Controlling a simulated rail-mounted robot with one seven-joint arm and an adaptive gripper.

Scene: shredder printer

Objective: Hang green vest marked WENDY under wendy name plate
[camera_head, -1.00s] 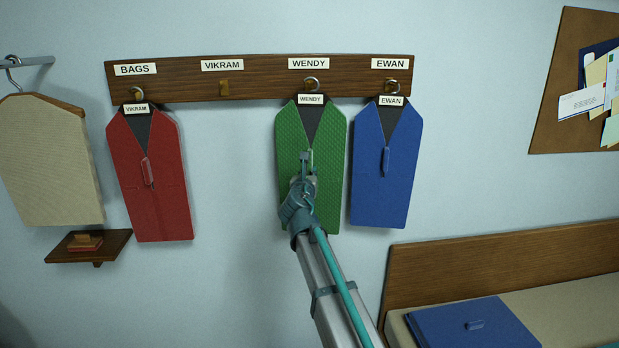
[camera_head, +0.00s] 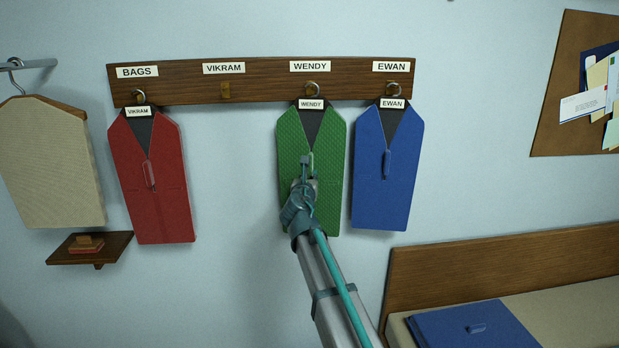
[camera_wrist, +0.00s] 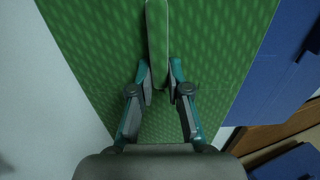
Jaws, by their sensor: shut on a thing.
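The green vest (camera_head: 329,190) marked WENDY is at the hook under the WENDY name plate (camera_head: 310,66) in the head view. Its hanger ring (camera_head: 312,91) shows at that hook; whether the hook bears its weight I cannot tell. The vest is upright with its label facing me. My gripper (camera_head: 305,165) is in front of the vest's middle. In the wrist view my gripper (camera_wrist: 160,80) is shut on the raised green tab (camera_wrist: 157,40) on the vest's front. The vest (camera_wrist: 90,50) fills most of that view.
A red vest (camera_head: 152,195) marked VIKRAM hangs under BAGS. A blue vest (camera_head: 387,180) marked EWAN hangs under EWAN, close to the green vest's right. The VIKRAM peg (camera_head: 225,92) is empty. A small shelf (camera_head: 115,247) and a bench (camera_head: 560,315) stand below.

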